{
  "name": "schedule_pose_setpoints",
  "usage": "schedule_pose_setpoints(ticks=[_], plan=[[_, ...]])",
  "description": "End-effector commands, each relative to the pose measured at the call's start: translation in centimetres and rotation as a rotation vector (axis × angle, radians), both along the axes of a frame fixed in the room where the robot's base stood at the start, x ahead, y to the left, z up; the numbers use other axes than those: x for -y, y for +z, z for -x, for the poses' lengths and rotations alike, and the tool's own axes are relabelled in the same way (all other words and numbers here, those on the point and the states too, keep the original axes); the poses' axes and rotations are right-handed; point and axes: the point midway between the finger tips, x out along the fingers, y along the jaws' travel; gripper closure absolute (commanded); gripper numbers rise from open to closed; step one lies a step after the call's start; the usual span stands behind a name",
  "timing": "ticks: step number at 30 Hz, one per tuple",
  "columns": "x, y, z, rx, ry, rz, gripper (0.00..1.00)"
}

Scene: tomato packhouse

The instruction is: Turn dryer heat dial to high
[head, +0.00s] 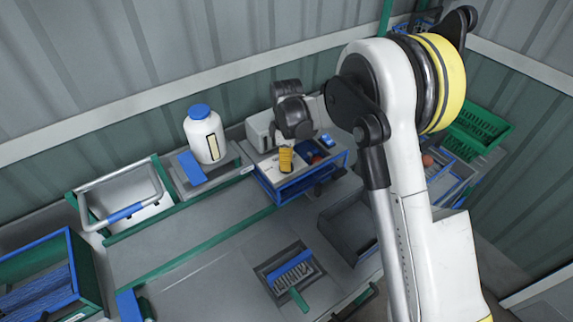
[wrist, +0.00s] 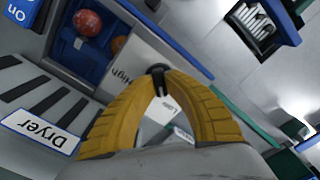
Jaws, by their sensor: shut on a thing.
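The dryer is a light grey unit with a blue frame (head: 294,190) on the bench at the back, and it carries a "Dryer" label (wrist: 38,133) in the wrist view. The heat dial (wrist: 157,68) is a small black knob between my yellow fingertips. My gripper (wrist: 160,72) is shut on it. A "High" label (wrist: 120,76) lies just left of the dial; other small labels between my fingers are too small to read surely. In the head view my gripper (head: 286,170) points down onto the dryer's top and hides the dial.
Red and orange tomatoes (wrist: 88,23) lie in the dryer's blue tray, close to my fingers. An "On" label (wrist: 17,11) shows at the wrist view's corner. A white jar with a blue lid (head: 205,136) stands left of the dryer. The bench front left (head: 190,265) is clear.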

Motion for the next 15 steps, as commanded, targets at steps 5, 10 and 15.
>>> schedule_pose_setpoints(ticks=[5, 10, 15], plan=[[0.01, -0.28, 0.05, 0.0, -0.156, 0.0, 1.0], [0.01, -0.26, 0.03, 0.0, -0.318, 0.0, 1.0], [0.01, -0.23, 0.05, 0.0, -0.48, 0.0, 1.0]])
